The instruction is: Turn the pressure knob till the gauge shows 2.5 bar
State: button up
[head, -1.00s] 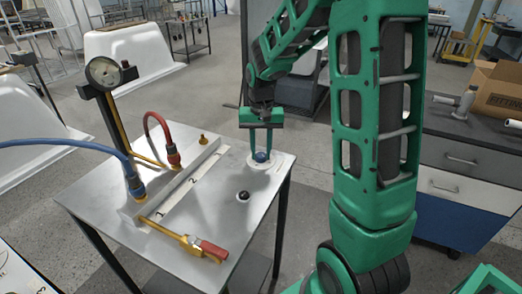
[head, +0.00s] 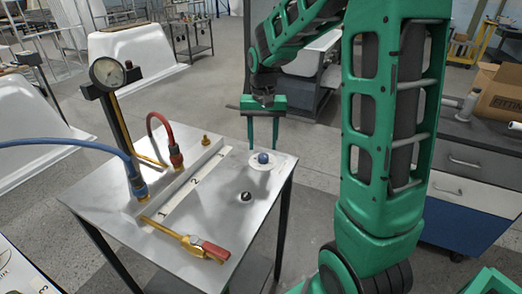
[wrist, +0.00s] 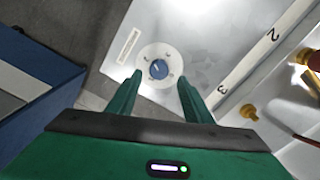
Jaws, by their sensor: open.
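The blue pressure knob (head: 263,158) sits on a round white plate (head: 257,166) near the back right corner of the metal bench. In the wrist view the knob (wrist: 158,69) lies between and just beyond my fingertips. My gripper (head: 263,146) is open and points down, its fingertips slightly above the knob, one on either side; it does not grip it. The gauge (head: 107,72) is round with a pale dial, on a post at the bench's left; its needle and scale are too small to read.
The bench (head: 215,215) carries a strip numbered 1 to 3, a red hose (head: 160,121), a blue hose (head: 75,144), a brass valve with red handle (head: 207,247) and a black knob (head: 246,197). A drawer cabinet (head: 468,165) stands right.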

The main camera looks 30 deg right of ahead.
aim_at(262, 154)
notch_tip(262, 154, up, 6)
jog(key=shift+r, duration=0.25)
dwell(0.5)
jog(key=s+d+f, duration=0.1)
jog(key=s+d, duration=0.1)
jog(key=s, duration=1.2)
jog(key=s+d+f, duration=0.2)
jog(key=s, duration=1.3)
jog(key=shift+f, duration=0.2)
jog(key=shift+s, duration=0.1)
jog(key=shift+w+f, duration=0.25)
jog(key=shift+w, duration=0.4)
